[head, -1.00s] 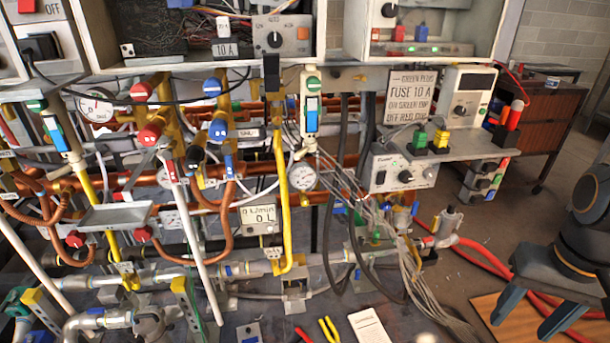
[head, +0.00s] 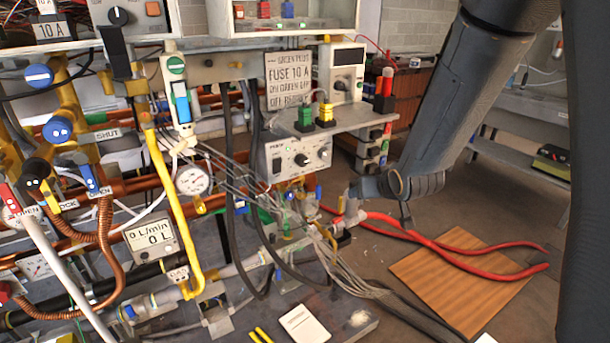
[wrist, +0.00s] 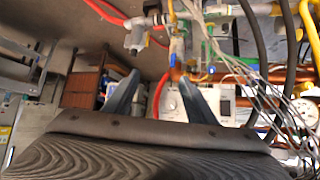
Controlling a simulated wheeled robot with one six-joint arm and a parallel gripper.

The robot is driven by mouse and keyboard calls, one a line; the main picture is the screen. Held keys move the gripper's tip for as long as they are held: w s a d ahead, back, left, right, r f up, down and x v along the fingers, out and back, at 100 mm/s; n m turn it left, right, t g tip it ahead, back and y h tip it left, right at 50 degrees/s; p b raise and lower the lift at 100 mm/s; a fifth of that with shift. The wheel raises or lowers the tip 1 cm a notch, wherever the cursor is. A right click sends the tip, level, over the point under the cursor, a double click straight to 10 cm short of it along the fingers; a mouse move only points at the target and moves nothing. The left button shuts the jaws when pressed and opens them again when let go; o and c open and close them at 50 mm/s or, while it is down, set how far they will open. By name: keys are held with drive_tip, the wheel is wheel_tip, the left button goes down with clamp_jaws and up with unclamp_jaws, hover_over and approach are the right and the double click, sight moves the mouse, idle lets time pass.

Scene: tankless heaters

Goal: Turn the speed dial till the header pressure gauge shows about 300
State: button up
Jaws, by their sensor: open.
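A pale control box (head: 290,152) sits under the shelf in the head view, with a dark dial (head: 301,159) on its front. Its label is too small to read, so I cannot confirm it is the speed dial. A round white gauge (head: 193,179) is on the pipework to its left; its needle and scale are unreadable. I cannot tell whether it is the header pressure gauge. In the wrist view, my gripper (wrist: 158,88) is open and empty, its two fingers apart. One finger covers part of the control box (wrist: 225,108). In the head view, my wrist is right of the box, apart from it.
A shelf (head: 352,116) with plugs and a meter juts out above the box. Loose grey cables (head: 320,232) and a grey fitting (head: 351,207) are below it. Red hoses (head: 455,247) cross the floor. Open floor lies to the right.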

drive_tip(key=w+a+f+n+t+y+b, duration=0.2)
drive_tip(key=w+a+t+y+b, duration=0.2)
drive_tip(key=w+a, duration=0.4)
drive_tip(key=t+y+b, duration=0.1)
drive_tip(key=y+b, duration=0.1)
drive_tip(key=y, duration=0.2)
approach(304, 162)
drive_tip(key=shift+n, duration=0.4)
drive_tip(key=shift+x, duration=4.4)
drive_tip(key=c, duration=1)
drive_tip(key=shift+m+p, duration=0.3)
drive_tip(key=shift+c, duration=0.2)
drive_tip(key=o, duration=1)
drive_tip(key=shift+o, duration=0.2)
